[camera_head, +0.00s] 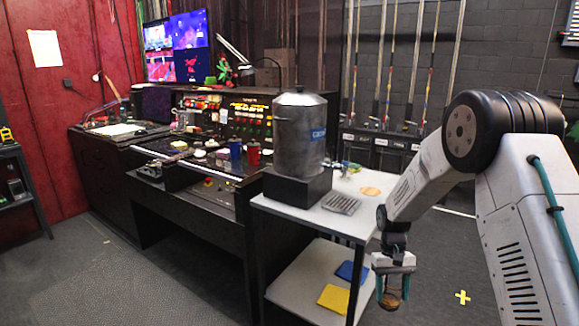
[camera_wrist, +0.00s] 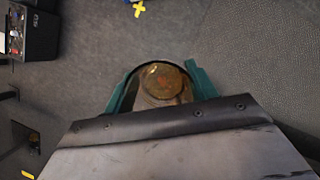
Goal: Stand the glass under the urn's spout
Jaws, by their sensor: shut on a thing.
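The urn (camera_head: 300,135) is a large grey metal cylinder with a lid, standing on a black block on the white cart top. Its small spout (camera_head: 344,164) points right, above the cart top. A grey slotted drip tray (camera_head: 341,204) lies near the cart's front edge. My gripper (camera_head: 392,288) is right of the cart and below its top, over open floor. It is shut on the glass (camera_head: 389,299), which looks brownish and see-through. In the wrist view the round end of the glass (camera_wrist: 163,80) shows between the teal fingers (camera_wrist: 158,74).
A round wooden coaster (camera_head: 370,190) lies on the cart top (camera_head: 300,208). Blue (camera_head: 351,271) and yellow (camera_head: 333,298) cloths lie on the lower shelf. A control desk with a blue cup (camera_head: 236,149) and a red cup (camera_head: 253,152) stands left. A yellow cross (camera_head: 462,297) marks the floor.

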